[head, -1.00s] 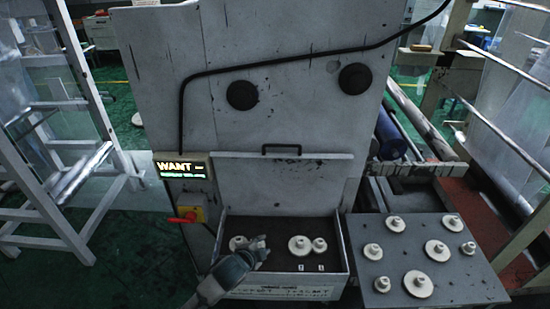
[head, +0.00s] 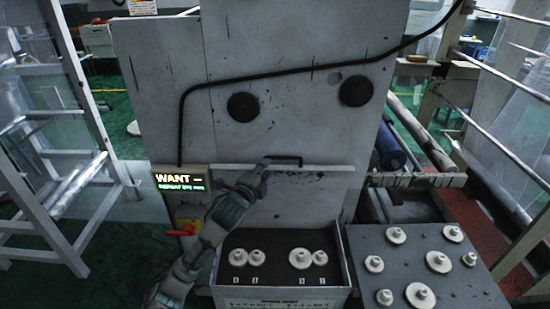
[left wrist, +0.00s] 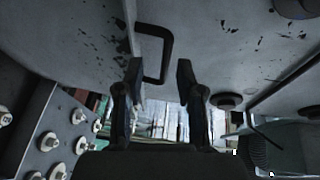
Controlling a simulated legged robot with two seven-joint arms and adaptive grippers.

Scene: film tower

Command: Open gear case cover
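The gear case cover (head: 290,190) is a pale grey panel standing upright against the machine, above and behind the open gear case (head: 343,260). Its black handle (head: 287,158) is at the top edge. Inside the case several white gears (head: 301,259) sit in two meshed pairs on a dark floor. My left gripper (head: 262,166) is at the left end of the handle. Contact is not clear. My right gripper is not in view.
A side table (head: 350,240) right of the case holds several loose white gears. A lit display box (head: 180,179) and a red switch handle (head: 180,232) are left of the cover. A black cable (head: 270,74) crosses the machine front. A white ladder frame (head: 90,150) stands at far left.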

